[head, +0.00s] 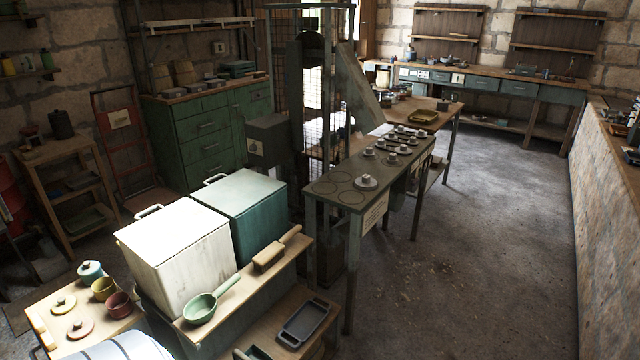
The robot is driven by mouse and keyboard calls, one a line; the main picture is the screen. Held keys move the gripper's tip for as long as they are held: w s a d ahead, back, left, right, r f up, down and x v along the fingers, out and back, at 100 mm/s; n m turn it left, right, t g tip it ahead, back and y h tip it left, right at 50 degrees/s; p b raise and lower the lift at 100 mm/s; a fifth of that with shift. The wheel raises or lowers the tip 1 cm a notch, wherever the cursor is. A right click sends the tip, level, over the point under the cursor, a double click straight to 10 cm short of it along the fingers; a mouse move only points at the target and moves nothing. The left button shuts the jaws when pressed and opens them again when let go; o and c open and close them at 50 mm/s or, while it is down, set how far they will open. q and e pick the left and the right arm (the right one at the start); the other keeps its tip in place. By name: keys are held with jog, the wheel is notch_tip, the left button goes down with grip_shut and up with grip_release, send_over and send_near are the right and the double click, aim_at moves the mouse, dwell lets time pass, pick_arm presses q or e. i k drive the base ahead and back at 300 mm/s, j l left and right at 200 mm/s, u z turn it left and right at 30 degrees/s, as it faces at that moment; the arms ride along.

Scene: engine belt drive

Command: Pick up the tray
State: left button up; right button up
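A dark grey rectangular tray (304,322) with raised rims and a handle at each end lies on a low wooden bench at the bottom centre. It looks empty. Part of another dark item (254,352) shows beside it at the bottom edge, cut off by the frame. A yellowish shallow tray (423,117) lies on a wooden table farther back. Neither of my grippers shows in the head view.
A white bin (172,262) and a teal bin (243,212) stand left of the bench.

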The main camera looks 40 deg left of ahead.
aim_at(303, 323)
jog(key=i+u, duration=0.3)
jog(key=i, duration=0.5)
jog(key=i+l+u, duration=0.15)
jog(key=i+u, duration=0.2)
jog(key=i, duration=0.45)
jog(key=i+j+u, duration=0.1)
jog(key=i+u, duration=0.25)
jog(key=u, duration=0.15)
jog(key=i+u, duration=0.35)
jog(key=u, duration=0.15)
jog(key=i+l+u, duration=0.15)
jog(key=i+u, duration=0.2)
jog(key=u, duration=0.15)
